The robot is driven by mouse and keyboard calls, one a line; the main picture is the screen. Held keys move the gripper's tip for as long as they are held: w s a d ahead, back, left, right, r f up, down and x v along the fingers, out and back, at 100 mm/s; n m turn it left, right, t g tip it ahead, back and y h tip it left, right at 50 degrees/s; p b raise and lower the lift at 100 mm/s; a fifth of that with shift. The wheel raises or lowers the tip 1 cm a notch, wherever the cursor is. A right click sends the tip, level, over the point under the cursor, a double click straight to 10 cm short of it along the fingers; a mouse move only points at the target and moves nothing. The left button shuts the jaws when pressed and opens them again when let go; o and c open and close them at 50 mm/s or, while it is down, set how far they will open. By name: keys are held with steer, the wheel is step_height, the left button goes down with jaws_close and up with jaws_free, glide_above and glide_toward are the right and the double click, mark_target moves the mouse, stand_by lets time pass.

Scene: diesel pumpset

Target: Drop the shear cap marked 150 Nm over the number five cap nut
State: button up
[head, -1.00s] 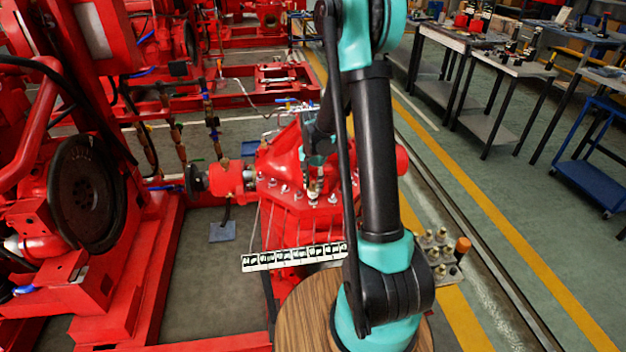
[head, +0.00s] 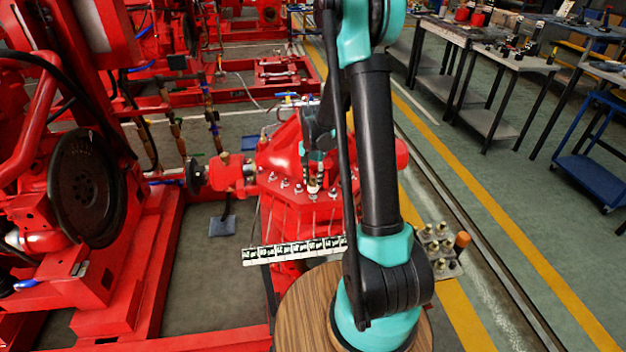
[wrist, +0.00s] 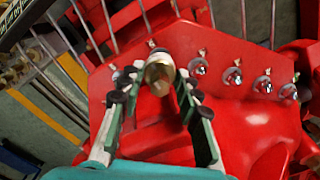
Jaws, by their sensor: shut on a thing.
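My gripper (head: 314,172) is shut on a brass-and-grey shear cap (wrist: 158,74), which sits between the fingertips (wrist: 157,82) in the wrist view. The cap's marking cannot be read. The red pump housing (wrist: 225,120) carries a row of cap nuts on studs along its edge. Several bare cap nuts show right of the held cap in the wrist view, the nearest one (wrist: 201,68) just beside the right finger. In the head view the cap is over the row, with cap nuts (head: 298,188) to its left. The gripper hides the spot under the cap, and its number cannot be told.
A white label strip (head: 290,251) with black marks runs in front of the housing, with thin lines rising to the nuts. Red pipework and a flywheel (head: 88,188) are left.

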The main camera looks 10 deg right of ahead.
steer(key=shift+f, duration=0.15)
steer(key=shift+f, duration=0.35)
steer(key=shift+f, duration=0.3)
steer(key=shift+f, duration=0.35)
steer(key=shift+f, duration=0.35)
steer(key=o, duration=1.2)
steer(key=shift+r, duration=0.1)
step_height(320, 180, up, 12)
steer(key=shift+f, duration=0.1)
